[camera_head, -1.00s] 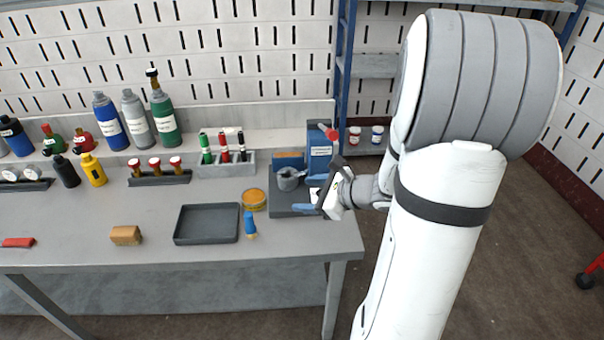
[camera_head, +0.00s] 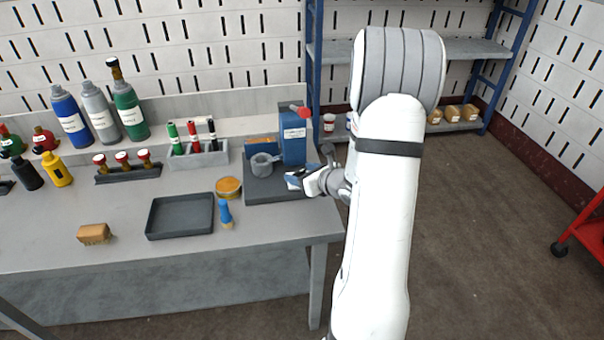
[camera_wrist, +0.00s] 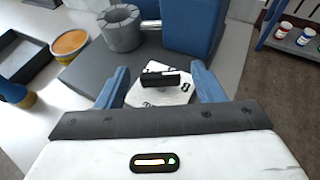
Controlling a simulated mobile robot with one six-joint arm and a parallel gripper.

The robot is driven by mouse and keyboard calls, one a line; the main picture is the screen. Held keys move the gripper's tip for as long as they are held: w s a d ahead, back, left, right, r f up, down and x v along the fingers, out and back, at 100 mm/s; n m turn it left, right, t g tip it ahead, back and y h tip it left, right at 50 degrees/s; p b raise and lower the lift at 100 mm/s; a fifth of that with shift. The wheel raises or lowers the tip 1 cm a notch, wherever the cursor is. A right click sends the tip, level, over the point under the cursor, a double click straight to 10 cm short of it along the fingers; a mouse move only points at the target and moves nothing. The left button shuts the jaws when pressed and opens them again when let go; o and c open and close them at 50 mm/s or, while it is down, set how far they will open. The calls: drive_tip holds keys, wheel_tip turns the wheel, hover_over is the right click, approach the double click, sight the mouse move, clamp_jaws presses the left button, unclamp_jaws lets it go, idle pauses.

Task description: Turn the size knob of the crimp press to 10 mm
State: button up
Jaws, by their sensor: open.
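The crimp press (camera_head: 293,140) is a blue body on a dark base (camera_head: 262,192), with a grey ring-shaped head (camera_head: 262,165) and a red-tipped lever. In the wrist view its blue body (camera_wrist: 190,25) and grey head (camera_wrist: 121,28) are beyond my fingers. The size knob (camera_wrist: 160,81) is a dark bar on a white dial plate (camera_wrist: 158,97) with small marks; I cannot read its setting. My gripper (camera_wrist: 160,70) is open, its blue fingers on either side of the knob, with gaps visible on both sides. In the head view my gripper (camera_head: 300,182) is at the base's right end.
An orange tin (camera_head: 228,187), a blue-handled brush (camera_head: 225,213) and a black tray (camera_head: 180,216) lie left of the press. A marker rack (camera_head: 198,158) and bottles stand behind. Shelving (camera_head: 470,48) is at the back right.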

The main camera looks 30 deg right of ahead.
drive_tip(key=c, duration=0.9)
drive_tip(key=shift+a, duration=0.1)
drive_tip(key=shift+c, duration=0.4)
